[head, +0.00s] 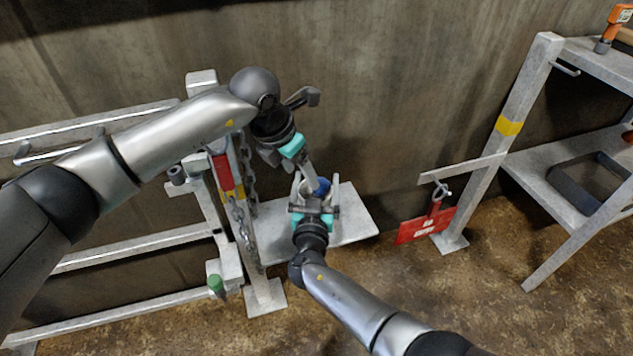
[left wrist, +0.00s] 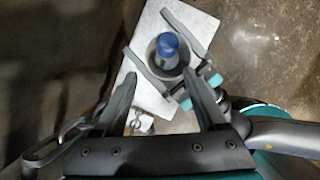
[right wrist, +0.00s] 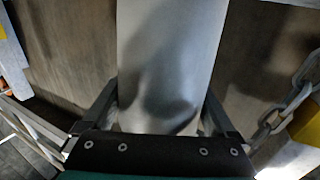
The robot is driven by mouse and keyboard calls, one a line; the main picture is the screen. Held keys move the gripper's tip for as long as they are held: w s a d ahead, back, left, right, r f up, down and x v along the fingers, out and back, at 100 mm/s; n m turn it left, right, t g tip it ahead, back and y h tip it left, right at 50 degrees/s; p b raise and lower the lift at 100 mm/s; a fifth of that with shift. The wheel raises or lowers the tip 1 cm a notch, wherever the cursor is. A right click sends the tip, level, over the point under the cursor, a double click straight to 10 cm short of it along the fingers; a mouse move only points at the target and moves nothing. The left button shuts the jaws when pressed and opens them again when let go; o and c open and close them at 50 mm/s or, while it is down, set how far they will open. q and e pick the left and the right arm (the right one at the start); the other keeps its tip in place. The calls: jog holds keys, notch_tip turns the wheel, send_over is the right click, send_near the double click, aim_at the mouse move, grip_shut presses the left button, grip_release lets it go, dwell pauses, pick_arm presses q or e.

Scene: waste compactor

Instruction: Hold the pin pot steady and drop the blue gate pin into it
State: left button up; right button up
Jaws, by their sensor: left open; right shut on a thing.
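The grey metal pin pot (head: 309,185) stands on the pale shelf. It also shows in the left wrist view (left wrist: 157,82), and its smooth wall fills the middle of the right wrist view (right wrist: 170,50). The blue gate pin (left wrist: 167,45) is inside the pot's mouth with its blue end up; its blue also shows in the head view (head: 322,187). My right gripper (head: 316,192) is shut on the pot, one finger on each side. My left gripper (head: 307,170) is open and empty just above the pot and pin. The pin's lower part is hidden in the pot.
The pale shelf (head: 352,215) has bare room right of the pot. Another red tag (head: 425,226) hangs right, near a metal rack (head: 545,160). A concrete wall stands behind.

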pick_arm(q)
jog(key=shift+r, duration=0.1)
jog(key=v, duration=1.1)
jog(key=shift+r, duration=0.4)
jog(key=shift+s+a, duration=0.1)
pick_arm(e)
jog(key=o, duration=1)
jog(key=s+a, duration=0.1)
jog(key=s, duration=1.1)
